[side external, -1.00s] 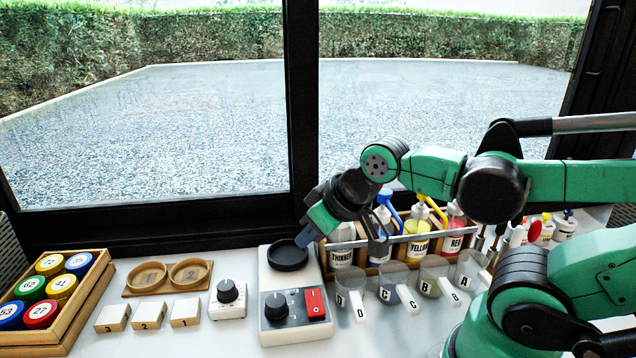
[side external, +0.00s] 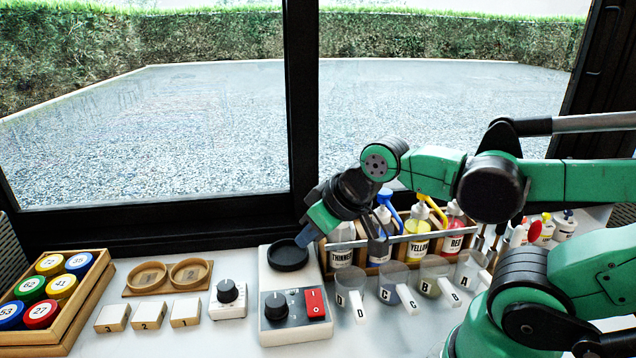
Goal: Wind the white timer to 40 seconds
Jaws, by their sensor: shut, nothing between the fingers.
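The white timer (side external: 229,311) is a small white box with a black knob (side external: 228,290) on top. It stands on the table left of the larger white machine. The marks around its knob are too small to read. My gripper (side external: 303,238) is shut and empty. It hangs tilted down and to the left, above or beside the black round plate of the larger machine, up and to the right of the timer and apart from it.
A white machine (side external: 296,336) with a black knob and red switch stands right of the timer. Numbered blocks (side external: 186,313) and a wooden two-ring holder (side external: 168,279) lie left. Lettered cups (side external: 393,286) and a bottle rack (side external: 385,262) stand right. A crate of numbered lids (side external: 82,300) is far left.

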